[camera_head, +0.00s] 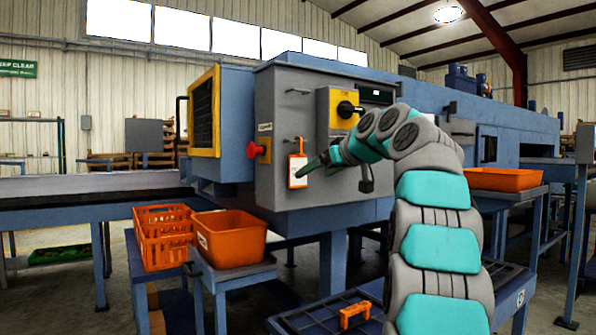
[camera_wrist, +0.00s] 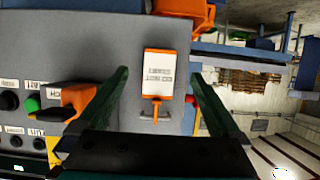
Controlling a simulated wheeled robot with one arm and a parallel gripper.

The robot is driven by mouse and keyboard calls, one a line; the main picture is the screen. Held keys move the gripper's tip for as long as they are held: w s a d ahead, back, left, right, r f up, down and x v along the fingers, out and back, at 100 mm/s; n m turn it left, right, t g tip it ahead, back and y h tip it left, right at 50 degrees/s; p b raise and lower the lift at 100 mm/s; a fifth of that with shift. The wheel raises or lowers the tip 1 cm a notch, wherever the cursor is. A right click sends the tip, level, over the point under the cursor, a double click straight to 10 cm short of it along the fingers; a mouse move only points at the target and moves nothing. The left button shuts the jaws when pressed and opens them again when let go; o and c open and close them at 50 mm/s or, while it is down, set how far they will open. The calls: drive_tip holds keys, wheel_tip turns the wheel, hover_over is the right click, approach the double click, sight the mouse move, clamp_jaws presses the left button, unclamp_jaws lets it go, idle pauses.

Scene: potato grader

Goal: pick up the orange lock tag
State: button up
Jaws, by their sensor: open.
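The orange lock tag (camera_head: 297,171), with a white printed face, hangs from a small hook on the grey front panel of the machine. In the wrist view the tag (camera_wrist: 158,70) appears turned, its hook (camera_wrist: 155,116) below it. My gripper (camera_head: 314,166) reaches in from the right in the head view, its tips close to the tag's right side. In the wrist view its two dark green fingers stand apart on either side of the tag, with nothing held between them. I cannot tell how much depth is left between the fingertips and the tag.
A red knob (camera_head: 253,150) sits left of the tag; a yellow switch plate (camera_head: 337,108) is above right. Below stand an orange crate (camera_head: 165,240) and an orange bin (camera_head: 232,238) on stands. An orange bracket-like item (camera_head: 355,312) lies on a dark tray.

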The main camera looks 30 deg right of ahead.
sight(299, 181)
drive_tip(key=shift+p+x, duration=0.7)
drive_tip(key=shift+x, duration=3.2)
drive_tip(key=shift+r, duration=0.15)
drive_tip(key=c, duration=1.4)
